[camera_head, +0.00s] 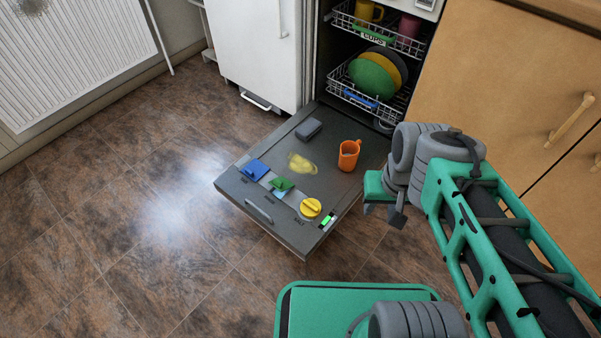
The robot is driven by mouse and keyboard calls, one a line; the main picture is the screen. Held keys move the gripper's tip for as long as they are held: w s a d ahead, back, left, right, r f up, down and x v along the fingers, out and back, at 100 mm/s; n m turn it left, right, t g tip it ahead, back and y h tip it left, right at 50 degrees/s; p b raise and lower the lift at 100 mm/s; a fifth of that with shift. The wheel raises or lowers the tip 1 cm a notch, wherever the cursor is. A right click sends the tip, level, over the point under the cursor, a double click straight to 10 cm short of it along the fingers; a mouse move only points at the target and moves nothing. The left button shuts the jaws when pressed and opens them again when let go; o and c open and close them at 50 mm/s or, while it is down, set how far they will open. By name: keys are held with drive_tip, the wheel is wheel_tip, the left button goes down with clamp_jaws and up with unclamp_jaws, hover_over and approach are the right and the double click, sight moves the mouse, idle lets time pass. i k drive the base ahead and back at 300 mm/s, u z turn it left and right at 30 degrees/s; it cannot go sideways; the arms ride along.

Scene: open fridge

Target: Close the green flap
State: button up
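The green flap (283,184) is small and sits on the inner face of the lowered dishwasher door (240,184). It looks raised and tilted, with a light-blue patch (279,193) showing at its lower edge. My gripper (382,199) is at the right, beyond the door's right edge in the picture and well apart from the flap. Its fingers are small and partly hidden by the wrist, so I cannot tell whether it is open or shut. I see nothing held in it.
On the door are a blue flap (255,170), a yellow round cap (310,208), an orange jug (348,155), a yellow blob (301,164) and a grey block (308,129). Racks with plates (371,79) and cups stand behind. Floor (130,230) at left is clear.

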sight(280, 183)
drive_tip(key=k, duration=0.15)
drive_tip(key=u, duration=1.05)
drive_tip(key=i, duration=0.5)
